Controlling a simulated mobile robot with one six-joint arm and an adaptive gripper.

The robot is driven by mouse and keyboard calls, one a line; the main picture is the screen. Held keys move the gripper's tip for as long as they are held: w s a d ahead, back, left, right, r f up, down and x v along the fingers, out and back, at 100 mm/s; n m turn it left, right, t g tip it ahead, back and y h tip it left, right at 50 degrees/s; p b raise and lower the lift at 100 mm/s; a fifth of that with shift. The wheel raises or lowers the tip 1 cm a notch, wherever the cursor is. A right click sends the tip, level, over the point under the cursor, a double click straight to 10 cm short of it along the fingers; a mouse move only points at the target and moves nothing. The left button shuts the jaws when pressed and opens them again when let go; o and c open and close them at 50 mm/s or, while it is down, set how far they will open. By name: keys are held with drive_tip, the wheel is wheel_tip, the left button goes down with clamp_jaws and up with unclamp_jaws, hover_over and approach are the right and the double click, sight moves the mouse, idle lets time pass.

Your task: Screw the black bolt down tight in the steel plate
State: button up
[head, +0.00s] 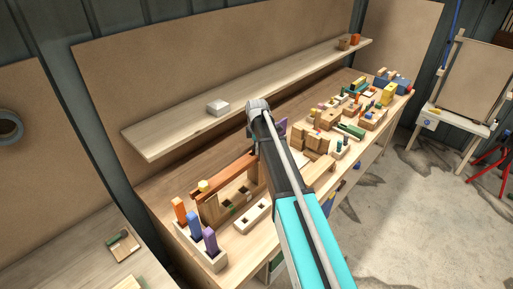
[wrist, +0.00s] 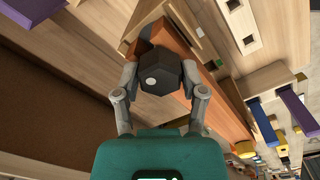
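The black bolt (wrist: 158,74) shows its hexagonal head in the middle of the wrist view, with a pale spot on its face. My gripper (wrist: 159,84) has one grey finger on each side of the head, and both fingertips appear to touch it. I cannot make out a steel plate. In the head view my arm hides the fingers and the bolt.
A wooden holder with orange, blue and purple pegs (head: 210,239) stands left of my arm. A slotted wooden block (head: 252,215) lies close by. Many blocks and toys crowd the bench to the right.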

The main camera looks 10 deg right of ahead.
clamp_jaws()
drive_tip(key=m, duration=0.3)
drive_tip(key=shift+m, duration=0.4)
drive_tip(key=m, duration=0.4)
drive_tip(key=shift+f, duration=0.15)
drive_tip(key=m, duration=0.4)
drive_tip(key=shift+w+f+m, duration=0.1)
drive_tip(key=shift+m, duration=0.2)
drive_tip(key=shift+m+b, duration=0.3)
drive_tip(key=shift+m, duration=1.5)
